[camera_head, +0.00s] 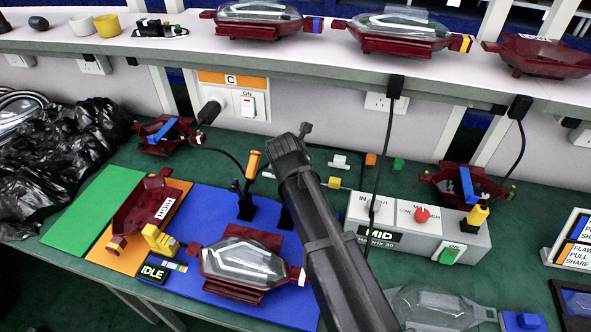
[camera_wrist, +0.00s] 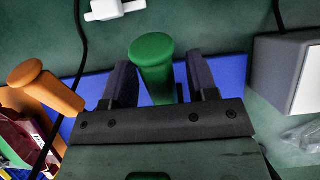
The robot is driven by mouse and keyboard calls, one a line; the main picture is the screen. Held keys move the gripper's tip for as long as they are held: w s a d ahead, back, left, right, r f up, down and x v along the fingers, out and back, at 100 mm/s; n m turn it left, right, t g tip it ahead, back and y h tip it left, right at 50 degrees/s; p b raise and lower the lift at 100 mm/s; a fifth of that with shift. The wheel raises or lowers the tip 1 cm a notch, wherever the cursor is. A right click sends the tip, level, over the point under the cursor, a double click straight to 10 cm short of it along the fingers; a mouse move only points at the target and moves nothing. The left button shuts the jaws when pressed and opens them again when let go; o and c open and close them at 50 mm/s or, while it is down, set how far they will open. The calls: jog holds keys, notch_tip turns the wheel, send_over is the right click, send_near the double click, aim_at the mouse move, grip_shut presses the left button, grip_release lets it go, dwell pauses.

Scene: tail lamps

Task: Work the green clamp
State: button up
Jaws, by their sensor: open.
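The green clamp shows in the wrist view as a green handle (camera_wrist: 152,50) with a round, wider end. It stands between the two dark fingers of my gripper (camera_wrist: 158,82), which are open, with a visible gap on the right side. Whether the left finger touches the handle I cannot tell. In the head view my dark gripper and arm hide the green handle. An orange clamp handle (camera_head: 252,166) stands on a black base to the left of my gripper, and it also shows in the wrist view (camera_wrist: 46,86). A dark red lamp with a clear cover (camera_head: 243,262) lies on the blue mat (camera_head: 208,212).
A grey box marked MID (camera_head: 425,245) stands right of my arm. A red housing (camera_head: 143,213) lies on the orange mat (camera_head: 112,258) at left. Black cables hang from the shelf (camera_head: 300,55), which carries several lamps. A clear cover (camera_head: 432,306) lies at the front.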

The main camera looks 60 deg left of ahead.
jog(key=p+v, duration=0.6)
jog(key=v, duration=0.3)
jog(key=shift+w+f, duration=0.1)
jog(key=shift+f, duration=0.1)
